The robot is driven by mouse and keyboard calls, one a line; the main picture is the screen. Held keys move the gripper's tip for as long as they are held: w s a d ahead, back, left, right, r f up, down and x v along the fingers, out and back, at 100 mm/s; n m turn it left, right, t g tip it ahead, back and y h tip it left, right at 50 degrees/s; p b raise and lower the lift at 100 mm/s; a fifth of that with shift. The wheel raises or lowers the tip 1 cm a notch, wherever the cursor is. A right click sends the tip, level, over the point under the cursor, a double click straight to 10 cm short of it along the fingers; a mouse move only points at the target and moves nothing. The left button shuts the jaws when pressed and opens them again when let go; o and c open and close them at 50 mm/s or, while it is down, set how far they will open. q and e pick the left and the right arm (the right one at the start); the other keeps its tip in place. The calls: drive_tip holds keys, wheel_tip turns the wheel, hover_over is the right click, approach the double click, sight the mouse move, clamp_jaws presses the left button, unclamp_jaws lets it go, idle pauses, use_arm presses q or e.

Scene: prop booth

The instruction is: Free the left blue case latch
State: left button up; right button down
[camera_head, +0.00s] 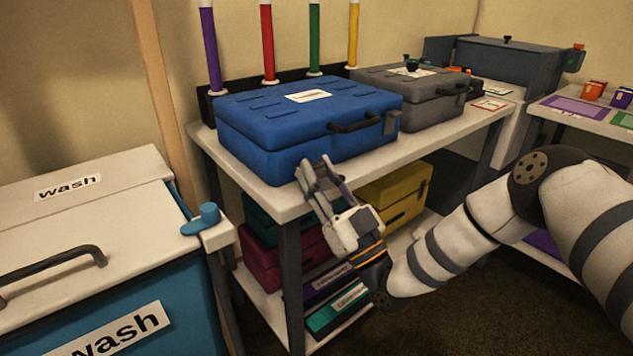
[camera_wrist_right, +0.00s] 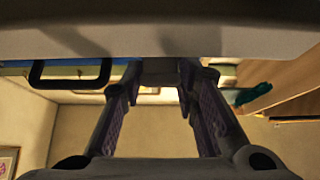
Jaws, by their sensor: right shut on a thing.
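The blue case (camera_head: 300,115) lies closed on the bench top, its dark handle (camera_head: 355,124) and right grey latch (camera_head: 391,122) facing front. My right gripper (camera_head: 321,170) is at the left part of the case's front, where its fingers cover the left latch in the head view. In the right wrist view a grey piece, the left latch (camera_wrist_right: 159,70), sits between the fingertips of my right gripper (camera_wrist_right: 158,84), which is shut on it. The handle also shows in the right wrist view (camera_wrist_right: 70,74). My left gripper is not in view.
A grey case (camera_head: 415,95) stands to the right of the blue one on the bench (camera_head: 450,128). Several coloured tubes stand behind. A yellow case (camera_head: 395,198) and other cases fill the lower shelf. A wash cabinet (camera_head: 100,240) stands at the left.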

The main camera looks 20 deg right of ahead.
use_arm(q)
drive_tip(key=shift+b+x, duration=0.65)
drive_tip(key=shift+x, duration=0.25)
use_arm(e)
drive_tip(key=shift+f+t, duration=0.3)
drive_tip(key=shift+t, duration=0.2)
drive_tip(key=c, duration=1.2)
unclamp_jaws()
drive_tip(key=shift+c, duration=0.2)
drive_tip(key=v, duration=1.2)
drive_tip(key=shift+w, duration=0.1)
